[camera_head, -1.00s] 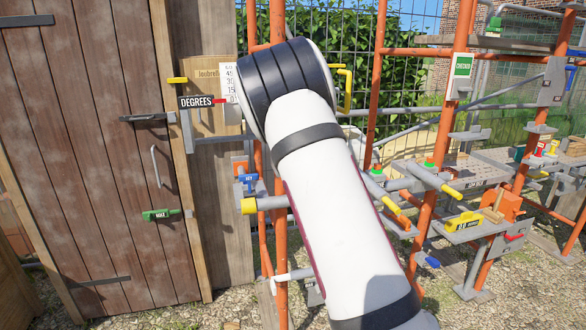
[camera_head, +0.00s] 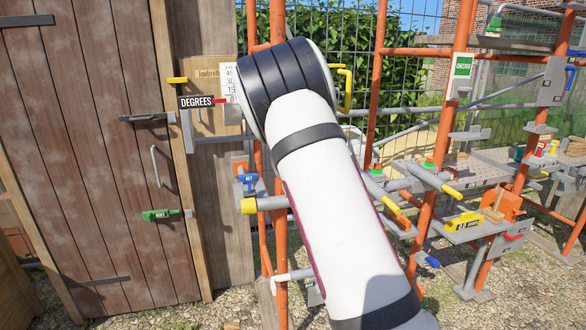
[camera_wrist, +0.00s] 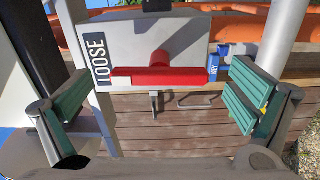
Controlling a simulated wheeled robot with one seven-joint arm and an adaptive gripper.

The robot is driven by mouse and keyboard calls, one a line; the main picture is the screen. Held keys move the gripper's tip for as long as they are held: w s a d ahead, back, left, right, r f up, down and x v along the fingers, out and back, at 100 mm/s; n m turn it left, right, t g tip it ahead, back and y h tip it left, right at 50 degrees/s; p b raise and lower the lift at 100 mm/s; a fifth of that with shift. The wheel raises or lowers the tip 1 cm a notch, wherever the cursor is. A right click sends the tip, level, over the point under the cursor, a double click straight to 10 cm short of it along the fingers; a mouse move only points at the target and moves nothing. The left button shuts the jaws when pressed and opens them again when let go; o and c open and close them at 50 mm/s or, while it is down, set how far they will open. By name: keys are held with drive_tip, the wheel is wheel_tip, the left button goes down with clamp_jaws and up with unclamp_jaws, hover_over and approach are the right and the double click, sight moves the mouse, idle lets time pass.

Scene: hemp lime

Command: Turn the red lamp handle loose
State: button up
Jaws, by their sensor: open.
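The red handle (camera_wrist: 160,78) is a flat bar on a round red hub, lying level across the front of a grey box (camera_wrist: 185,42) in the wrist view. A dark label reading LOOSE (camera_wrist: 97,58) stands upright at the bar's left end. My gripper (camera_wrist: 162,73) is open, with one green-padded finger to the left of the bar and one to the right. No contact between pads and bar is clear. In the head view my own arm covers the middle, and I cannot make out the gripper or this handle there.
A blue KEY tag (camera_wrist: 213,68) is just right of the bar in the wrist view, near an orange tube (camera_wrist: 250,28). In the head view, a wooden door (camera_head: 90,150) stands left. Orange scaffold poles (camera_head: 440,160) with several fixtures stand right.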

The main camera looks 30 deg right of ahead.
drive_tip(key=p+v, duration=0.5)
drive_tip(key=v, duration=0.4)
idle(0.5)
drive_tip(key=shift+r, duration=0.15)
idle(0.4)
drive_tip(key=s+a+r+m+g+y, duration=0.3)
drive_tip(key=s+a+r+m+g, duration=0.3)
drive_tip(key=s+a+r+m, duration=0.35)
drive_tip(key=s+a+m+g+y, duration=0.1)
drive_tip(key=s+a, duration=0.5)
drive_tip(key=s, duration=0.7)
drive_tip(key=s+a+r+m+g+y+b, duration=0.1)
drive_tip(key=s+a+m+g, duration=0.2)
drive_tip(key=s, duration=1.1)
drive_tip(key=a+g, duration=0.1)
drive_tip(key=a, duration=0.2)
drive_tip(key=shift+m+g, duration=0.35)
drive_tip(key=shift+g, duration=0.05)
